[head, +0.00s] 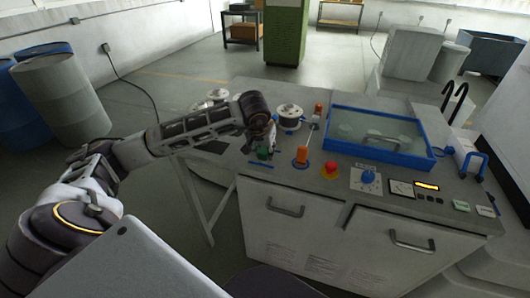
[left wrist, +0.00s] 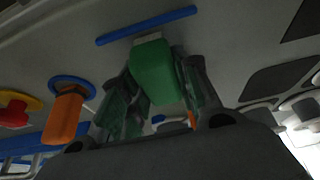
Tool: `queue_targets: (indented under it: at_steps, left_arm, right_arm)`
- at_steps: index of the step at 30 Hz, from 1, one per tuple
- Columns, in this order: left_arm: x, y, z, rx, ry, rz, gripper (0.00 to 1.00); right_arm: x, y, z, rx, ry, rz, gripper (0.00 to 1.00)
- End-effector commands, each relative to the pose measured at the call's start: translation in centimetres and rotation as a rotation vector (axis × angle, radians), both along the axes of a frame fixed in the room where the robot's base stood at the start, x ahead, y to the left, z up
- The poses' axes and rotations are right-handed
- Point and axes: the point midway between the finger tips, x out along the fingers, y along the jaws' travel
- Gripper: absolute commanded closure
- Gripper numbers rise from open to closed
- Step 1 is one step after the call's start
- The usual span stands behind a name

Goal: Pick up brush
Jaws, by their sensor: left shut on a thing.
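The brush shows as a green block-like piece (head: 263,154) on the left front part of the machine's grey worktop. In the left wrist view this green brush (left wrist: 154,72) sits between my two fingers, with a pale end at its top. My left gripper (head: 268,146) comes down from above and is shut on the brush. In the left wrist view the fingers (left wrist: 163,85) lie on both sides of the green piece. Bristles cannot be made out, and I cannot tell whether the brush touches the worktop. My right gripper is out of view.
Right of my left gripper stand an orange-handled lever (head: 302,155) and a red stop button (head: 330,169). A white round spool (head: 290,116) stands behind. A blue-framed glass lid (head: 380,133), a blue knob (head: 368,177) and a blue-handled tool (head: 474,164) lie further right. Barrels (head: 62,100) stand left.

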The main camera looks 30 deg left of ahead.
Motion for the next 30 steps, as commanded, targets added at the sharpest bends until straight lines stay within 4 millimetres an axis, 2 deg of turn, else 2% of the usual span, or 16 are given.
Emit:
queue_targets:
  at_steps: [11, 19, 30]
  left_arm:
    - [0.1, 0.0, 1.2, 0.001, -0.004, 0.0, 0.96]
    - [0.1, 0.0, 4.0, -0.001, -0.003, 0.001, 0.96]
    - [0.1, 0.0, 8.4, 0.0, -0.003, 0.0, 0.96]
  right_arm:
    - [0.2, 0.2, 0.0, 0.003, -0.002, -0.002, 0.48]
    - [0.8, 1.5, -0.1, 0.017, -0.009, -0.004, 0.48]
    - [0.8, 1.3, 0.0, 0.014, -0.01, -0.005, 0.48]
